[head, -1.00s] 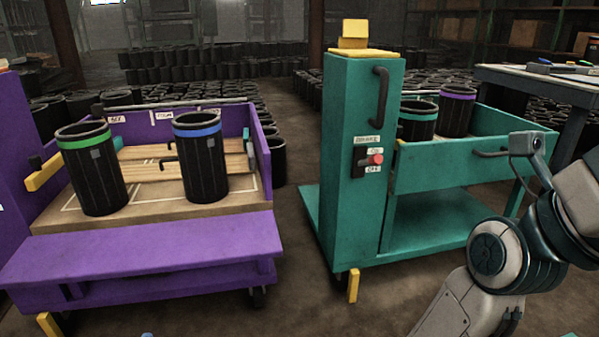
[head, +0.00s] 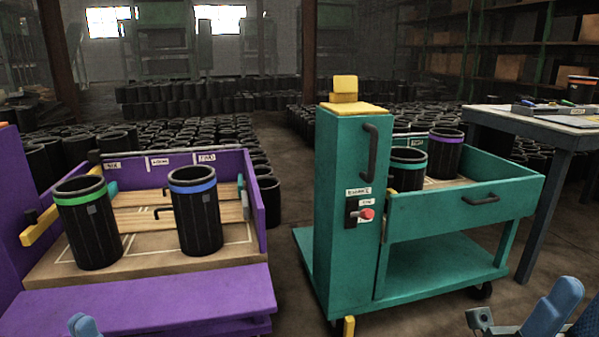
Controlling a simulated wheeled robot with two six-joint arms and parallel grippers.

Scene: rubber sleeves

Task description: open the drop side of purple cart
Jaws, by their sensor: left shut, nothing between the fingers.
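The purple cart (head: 262,200) stands at the left. Its front drop side (head: 150,296) lies folded outward and nearly flat in front of the wooden deck (head: 150,259). On the deck stand a black sleeve with a green band (head: 90,230) and one with a blue band (head: 197,222), both upright. My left gripper (head: 84,325) shows only as a blue tip at the bottom edge, in front of the drop side. It is shut and empty. Blue and grey parts of my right gripper (head: 552,312) show at the bottom right corner, cut off, its jaws unclear.
A teal cart (head: 345,220) stands at centre right, its front side (head: 460,208) upright with a black handle. It holds two banded sleeves. A grey table (head: 530,125) is at the far right. Bare floor lies between the carts. Stacked black sleeves fill the background.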

